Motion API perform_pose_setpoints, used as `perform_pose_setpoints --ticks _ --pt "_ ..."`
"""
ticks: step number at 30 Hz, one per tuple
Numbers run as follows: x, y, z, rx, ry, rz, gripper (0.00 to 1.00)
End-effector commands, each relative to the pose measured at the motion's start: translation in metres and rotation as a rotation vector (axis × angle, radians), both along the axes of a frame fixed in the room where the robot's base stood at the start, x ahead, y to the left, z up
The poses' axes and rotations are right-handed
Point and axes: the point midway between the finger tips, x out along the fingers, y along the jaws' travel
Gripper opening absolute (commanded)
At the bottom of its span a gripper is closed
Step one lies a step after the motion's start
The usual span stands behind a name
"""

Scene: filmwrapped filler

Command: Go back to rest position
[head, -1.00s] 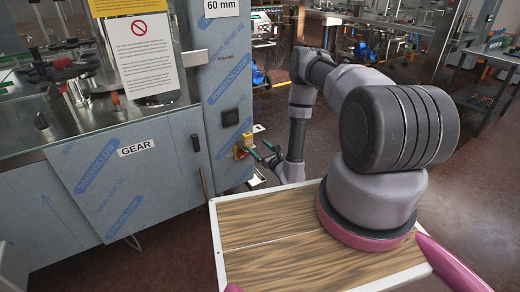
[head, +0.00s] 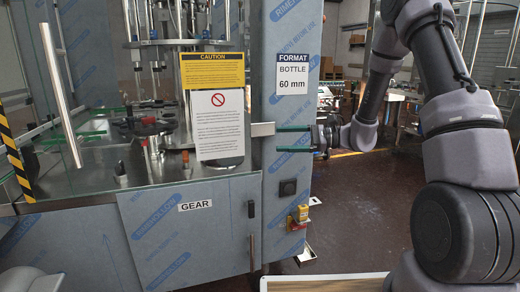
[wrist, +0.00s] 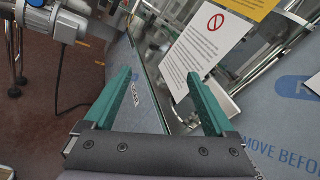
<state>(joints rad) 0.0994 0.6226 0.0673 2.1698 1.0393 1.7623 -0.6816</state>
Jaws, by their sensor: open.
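My gripper (head: 294,138) is at the right side of the filling machine's front, beside the blue-filmed column (head: 290,60) and below its format sign (head: 292,74). Its two green fingers are apart with nothing between them. In the wrist view the open gripper (wrist: 160,95) points toward the machine, with the white warning sheet (wrist: 208,48) beyond the fingers. My arm reaches in from the right of the head view. Whether the fingers touch the column cannot be told.
The machine's lower door (head: 190,235) carries a GEAR label. A red and yellow switch (head: 298,217) sits low on the column. A wood-topped surface with a white rim (head: 330,278) lies at the bottom. Open brown floor (head: 355,200) is right of the column.

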Motion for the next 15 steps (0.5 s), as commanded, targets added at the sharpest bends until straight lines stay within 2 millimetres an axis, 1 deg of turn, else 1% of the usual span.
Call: perform_pose_setpoints --ticks 1,3,6,11,15 --pt "-0.016 0.001 0.019 -0.057 -0.045 0.05 0.9" --pt "-0.038 0.001 0.035 -0.141 -0.094 0.116 0.9" --pt "-0.069 -0.004 0.054 -0.269 -0.168 0.195 0.9" --pt "-0.114 -0.022 0.077 -0.489 -0.296 0.283 0.9" --pt "-0.147 -0.045 0.092 -0.691 -0.416 0.324 0.9"
